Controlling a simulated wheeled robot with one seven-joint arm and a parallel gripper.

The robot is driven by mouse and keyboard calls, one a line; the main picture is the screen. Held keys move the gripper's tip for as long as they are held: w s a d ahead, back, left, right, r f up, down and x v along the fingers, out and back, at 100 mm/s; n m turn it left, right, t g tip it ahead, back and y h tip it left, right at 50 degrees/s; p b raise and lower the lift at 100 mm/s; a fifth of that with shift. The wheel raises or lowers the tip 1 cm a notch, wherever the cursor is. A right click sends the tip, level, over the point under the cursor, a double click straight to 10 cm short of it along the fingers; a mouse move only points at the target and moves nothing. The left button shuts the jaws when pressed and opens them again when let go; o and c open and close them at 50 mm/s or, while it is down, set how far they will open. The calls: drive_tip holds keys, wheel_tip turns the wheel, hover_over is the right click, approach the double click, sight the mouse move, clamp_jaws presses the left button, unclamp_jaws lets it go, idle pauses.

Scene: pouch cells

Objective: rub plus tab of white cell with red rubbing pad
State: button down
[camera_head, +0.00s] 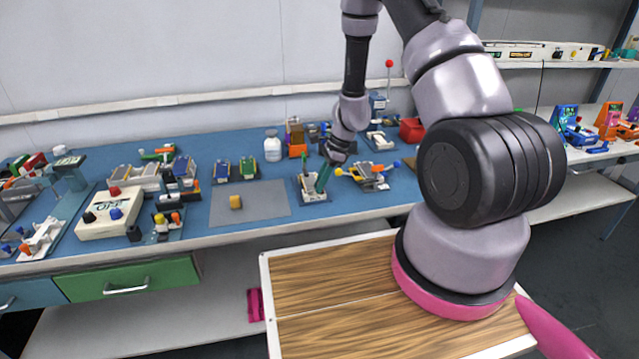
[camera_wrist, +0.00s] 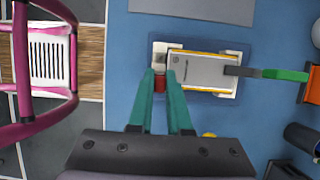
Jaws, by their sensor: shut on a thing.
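The white cell (camera_wrist: 203,70) lies flat in a white holder with yellow edges on the blue bench. In the head view the holder (camera_head: 308,192) stands near the bench's front edge, partly behind my gripper. My gripper (camera_wrist: 159,76) has teal fingers and is shut on the red rubbing pad (camera_wrist: 159,85), which shows between them. The fingertips are at the left end of the cell. My gripper (camera_head: 323,178) points down at the holder in the head view. The plus tab is too small to tell apart, and the pad's contact with it is hidden.
A dark bar with a green handle (camera_wrist: 285,75) reaches over the cell's right end. A white bottle (camera_head: 272,146) stands behind. A yellow-handled fixture (camera_head: 368,176) is close on the right.

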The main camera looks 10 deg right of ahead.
drive_tip(key=shift+d+r, duration=0.15)
drive_tip(key=shift+r, duration=3.35)
